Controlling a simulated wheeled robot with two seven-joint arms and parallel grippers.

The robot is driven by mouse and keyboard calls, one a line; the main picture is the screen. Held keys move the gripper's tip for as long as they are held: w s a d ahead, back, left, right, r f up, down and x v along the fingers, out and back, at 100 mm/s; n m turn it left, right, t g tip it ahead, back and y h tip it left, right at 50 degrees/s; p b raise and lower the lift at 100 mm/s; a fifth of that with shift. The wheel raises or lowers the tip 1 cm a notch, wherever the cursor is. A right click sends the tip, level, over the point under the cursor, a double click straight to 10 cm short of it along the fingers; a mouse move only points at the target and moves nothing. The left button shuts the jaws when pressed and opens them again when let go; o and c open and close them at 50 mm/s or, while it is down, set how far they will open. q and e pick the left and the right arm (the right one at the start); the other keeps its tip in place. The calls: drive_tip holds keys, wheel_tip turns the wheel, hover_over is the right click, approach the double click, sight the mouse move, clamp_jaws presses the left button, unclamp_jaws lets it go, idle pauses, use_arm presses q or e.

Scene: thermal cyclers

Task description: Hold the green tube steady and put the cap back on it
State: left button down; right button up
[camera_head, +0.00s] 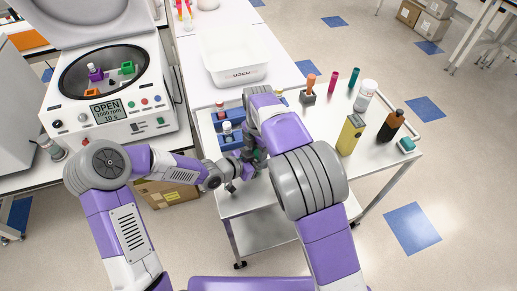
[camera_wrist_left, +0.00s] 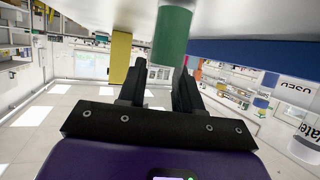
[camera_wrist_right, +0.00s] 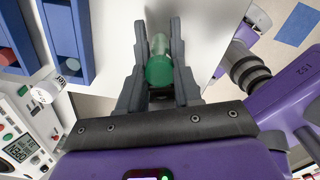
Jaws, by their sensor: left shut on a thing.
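The green tube (camera_wrist_left: 173,38) stands between the fingers of my left gripper (camera_wrist_left: 157,88) in the left wrist view, and that gripper is shut on it. In the head view my left gripper (camera_head: 246,165) is over the near left part of the white cart, close beside my right gripper, which my right arm mostly hides. In the right wrist view a green rounded piece (camera_wrist_right: 159,72) lies between the fingers of my right gripper (camera_wrist_right: 158,42). I cannot tell if it is the cap alone or the capped tube, nor if the fingers press on it.
A white basin (camera_head: 233,58) is behind, and a centrifuge (camera_head: 110,95) is at left.

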clamp_jaws()
drive_tip(key=shift+m, duration=1.6)
drive_tip(key=o, duration=0.9)
unclamp_jaws()
drive_tip(key=shift+r, duration=0.1)
drive_tip(key=shift+r, duration=2.2)
